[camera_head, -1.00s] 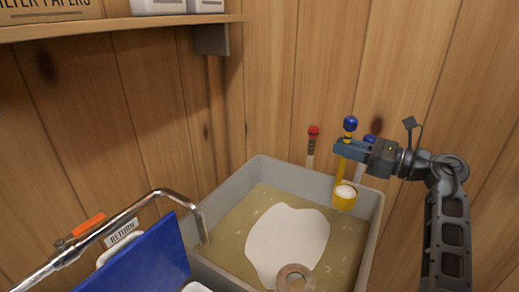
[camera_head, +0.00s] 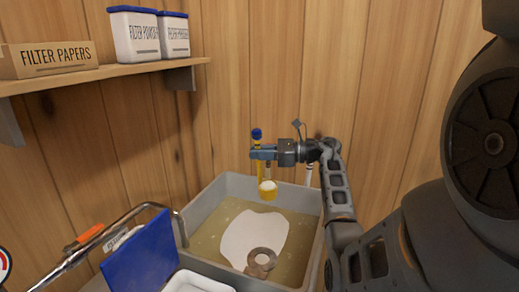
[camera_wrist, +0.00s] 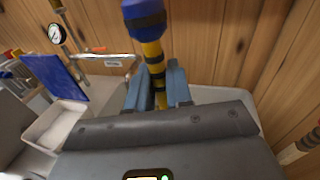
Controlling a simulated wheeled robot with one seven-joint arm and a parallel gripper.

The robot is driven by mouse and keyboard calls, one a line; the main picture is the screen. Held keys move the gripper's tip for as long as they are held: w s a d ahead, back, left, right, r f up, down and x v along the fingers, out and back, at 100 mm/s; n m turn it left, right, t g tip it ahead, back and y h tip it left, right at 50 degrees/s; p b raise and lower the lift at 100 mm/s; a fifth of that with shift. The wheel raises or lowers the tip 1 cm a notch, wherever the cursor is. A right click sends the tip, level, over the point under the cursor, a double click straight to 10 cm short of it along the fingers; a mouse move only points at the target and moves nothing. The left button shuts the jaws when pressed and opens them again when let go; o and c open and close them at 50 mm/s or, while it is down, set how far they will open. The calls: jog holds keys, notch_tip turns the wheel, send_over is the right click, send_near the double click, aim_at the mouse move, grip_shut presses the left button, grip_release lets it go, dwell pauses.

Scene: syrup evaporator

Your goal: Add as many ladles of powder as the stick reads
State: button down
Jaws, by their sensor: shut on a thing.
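My gripper (camera_head: 262,153) is shut on the shaft of a yellow ladle (camera_head: 267,186) with a blue knob on top. The ladle hangs upright and its cup holds white powder. The cup shows over the back part of a grey tank (camera_head: 205,208) of murky yellowish liquid. In the wrist view the ladle's blue-topped, dark-banded shaft (camera_wrist: 152,50) stands between the fingers; the cup is hidden there. A pale banded stick (camera_wrist: 300,148) shows at the right edge of the wrist view. A white patch (camera_head: 252,232) lies in the tank.
Two white tubs with blue lids, labelled filter powder (camera_head: 134,36), and a filter papers box (camera_head: 48,60) stand on the shelf (camera_head: 100,76). A blue panel (camera_head: 140,255), a metal pipe (camera_head: 110,228) and a white tray (camera_head: 195,284) are at the left. A ring-shaped piece (camera_head: 262,260) is at the tank's front.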

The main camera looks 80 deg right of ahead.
jog(key=w+a+f+n+g+h+b, duration=0.1)
jog(key=w+a+f+n+g+h, duration=0.1)
jog(key=f, duration=0.4)
jog(key=w+a+f+n+g+h+b, duration=0.2)
jog(key=w+a+f+n+g+h, duration=0.1)
jog(key=a+f+n+g+h, duration=0.2)
jog(key=shift+w+a+f+n+g+h, duration=0.25)
jog(key=shift+f+n+g+h, duration=0.2)
jog(key=shift+f+g, duration=0.8)
jog(key=shift+w+d+r, duration=0.1)
